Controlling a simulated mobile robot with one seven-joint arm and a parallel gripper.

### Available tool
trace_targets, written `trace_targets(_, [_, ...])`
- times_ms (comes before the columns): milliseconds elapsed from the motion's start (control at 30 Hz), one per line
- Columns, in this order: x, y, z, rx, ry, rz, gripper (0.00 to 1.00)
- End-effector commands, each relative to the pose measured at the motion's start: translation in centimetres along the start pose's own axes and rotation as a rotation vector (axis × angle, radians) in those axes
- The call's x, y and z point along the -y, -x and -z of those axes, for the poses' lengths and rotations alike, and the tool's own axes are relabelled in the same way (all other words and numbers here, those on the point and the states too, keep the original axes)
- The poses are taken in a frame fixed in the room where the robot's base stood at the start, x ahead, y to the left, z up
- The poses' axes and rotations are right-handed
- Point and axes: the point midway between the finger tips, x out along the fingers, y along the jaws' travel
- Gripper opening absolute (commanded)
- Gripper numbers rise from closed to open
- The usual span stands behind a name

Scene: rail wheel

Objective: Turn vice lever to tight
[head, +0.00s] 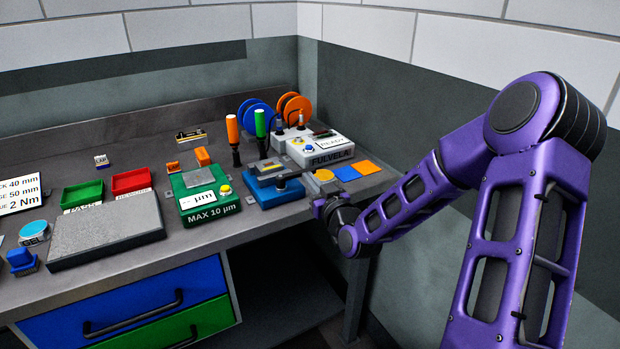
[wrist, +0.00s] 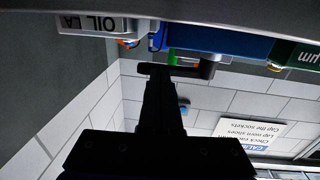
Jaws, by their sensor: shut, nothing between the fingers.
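The blue vice (head: 272,194) stands at the bench's front edge, with grey jaws on top. In the wrist view, which is upside down, its blue body (wrist: 225,43) shows near the top. A dark lever (wrist: 203,71) sticks out from it towards my fingertips. My gripper (head: 322,205) is just right of the vice, by the front edge of the bench. In the wrist view my gripper (wrist: 156,72) is a dark silhouette, shut and empty, its tip overlapping the lever's end. I cannot tell if they touch.
A green gauge block (head: 208,200) stands left of the vice. Behind the vice are a grey-white device (head: 320,148) and orange- and green-handled tools (head: 261,124). Coloured pads (head: 346,173) lie to its right. Drawers (head: 130,300) are below; open space lies in front of the bench.

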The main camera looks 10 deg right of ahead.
Motion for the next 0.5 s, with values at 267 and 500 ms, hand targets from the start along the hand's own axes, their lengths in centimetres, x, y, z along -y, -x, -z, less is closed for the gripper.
trace_targets(267, [0.0, 0.0, 0.0, 0.0, 0.0, 0.0, 0.0])
trace_targets(500, [-0.2, -1.4, -0.2, -0.002, 0.002, 0.001, 0.0])
